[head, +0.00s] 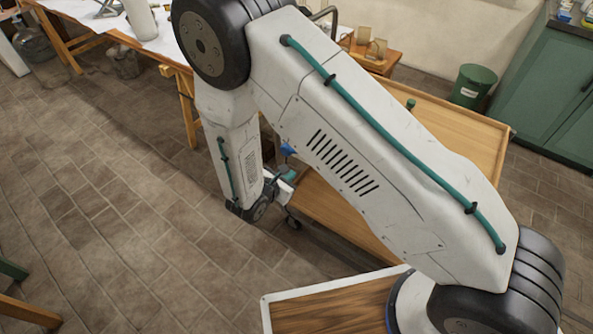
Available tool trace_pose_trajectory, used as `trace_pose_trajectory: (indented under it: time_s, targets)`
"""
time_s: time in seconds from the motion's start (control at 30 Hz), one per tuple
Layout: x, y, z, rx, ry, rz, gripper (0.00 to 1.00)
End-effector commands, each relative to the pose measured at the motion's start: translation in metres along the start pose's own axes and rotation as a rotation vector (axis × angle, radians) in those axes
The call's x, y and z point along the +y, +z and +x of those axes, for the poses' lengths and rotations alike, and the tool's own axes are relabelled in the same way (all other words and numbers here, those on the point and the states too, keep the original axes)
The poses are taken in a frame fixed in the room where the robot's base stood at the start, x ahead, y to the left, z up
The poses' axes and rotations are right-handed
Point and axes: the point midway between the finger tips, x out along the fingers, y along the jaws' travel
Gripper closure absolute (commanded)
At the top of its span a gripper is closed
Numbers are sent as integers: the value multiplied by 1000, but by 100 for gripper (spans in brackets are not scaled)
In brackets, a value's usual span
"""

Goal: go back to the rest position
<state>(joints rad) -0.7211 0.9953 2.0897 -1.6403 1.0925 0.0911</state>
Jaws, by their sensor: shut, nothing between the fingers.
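My arm rises from its mount at the lower right, bends at the upper left and comes down to the wrist near the middle of the head view. My gripper (286,184) shows only in part beside the wrist, small and partly covered by my own arm. It is shut, and I see nothing held in it. It is in front of the left end of a wooden cart or table (340,215). I cannot tell its exact distance from that edge.
A long wooden table (70,42) with white sheets stands at the upper left. A small wooden stand (375,62), a green bin (473,86) and a green cabinet (550,85) are at the back right. The tiled floor (110,190) at left is mostly clear.

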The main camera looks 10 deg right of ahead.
Motion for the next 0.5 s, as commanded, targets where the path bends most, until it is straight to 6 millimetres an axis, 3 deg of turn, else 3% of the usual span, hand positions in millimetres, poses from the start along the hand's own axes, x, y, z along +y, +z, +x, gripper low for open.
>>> trace_pose_trajectory:
  time_s: [0.2, 0.5]
  targets:
    - [1, 0, -16, 0, 0, 0, 100]
    - [1, 0, -16, 0, 0, 0, 100]
